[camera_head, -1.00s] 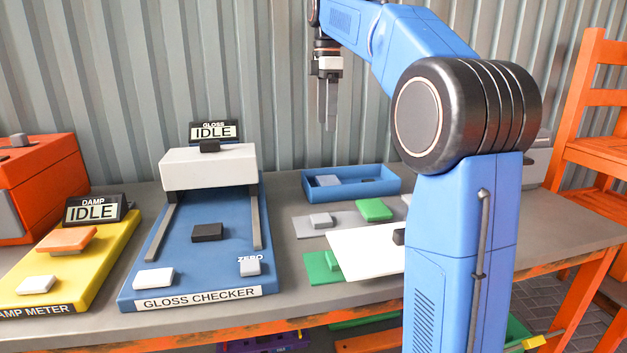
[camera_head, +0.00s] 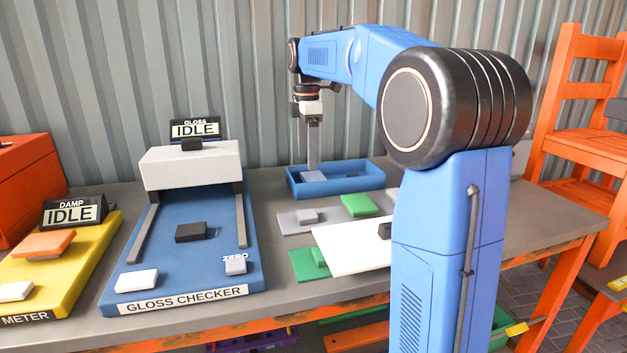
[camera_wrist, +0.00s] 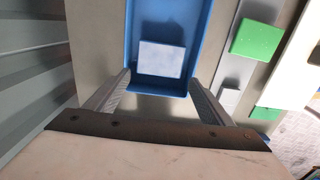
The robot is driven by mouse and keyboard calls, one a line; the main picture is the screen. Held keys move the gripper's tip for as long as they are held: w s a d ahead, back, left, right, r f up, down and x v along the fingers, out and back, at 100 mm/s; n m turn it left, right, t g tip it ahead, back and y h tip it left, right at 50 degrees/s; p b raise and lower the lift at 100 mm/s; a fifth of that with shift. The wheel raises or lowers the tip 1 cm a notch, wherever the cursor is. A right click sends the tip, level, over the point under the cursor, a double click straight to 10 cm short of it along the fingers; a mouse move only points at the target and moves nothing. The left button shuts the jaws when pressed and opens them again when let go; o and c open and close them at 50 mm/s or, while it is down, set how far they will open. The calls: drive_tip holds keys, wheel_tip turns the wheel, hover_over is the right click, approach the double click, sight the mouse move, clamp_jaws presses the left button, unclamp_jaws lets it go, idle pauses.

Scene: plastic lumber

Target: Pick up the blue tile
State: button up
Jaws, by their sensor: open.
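A pale blue tile (camera_wrist: 162,58) lies flat inside a blue tray (camera_wrist: 193,14), close to one end wall. In the head view the tile (camera_head: 314,177) shows at the left part of the tray (camera_head: 340,188), partly behind my fingers. My gripper (camera_head: 313,167) is lowered to the tray, with its fingers pointing down. In the wrist view my gripper (camera_wrist: 159,80) is open and empty. Its two fingers are spread wider than the tile, near the tray's end wall, and the tile appears just beyond the gap between the fingertips. I cannot tell the exact height of the fingertips above the tile.
A green block (camera_head: 359,205) and a grey plate (camera_head: 296,222) lie in front of the tray. A white board (camera_head: 347,251) lies nearer. The gloss checker (camera_head: 180,255) and yellow damp meter (camera_head: 62,265) stand to the left. The corrugated wall (camera_head: 250,80) is behind the table.

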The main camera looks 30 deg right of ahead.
sight(309, 177)
drive_tip(key=shift+d+f, duration=0.2)
drive_tip(key=shift+f, duration=2.55)
drive_tip(key=c, duration=0.7)
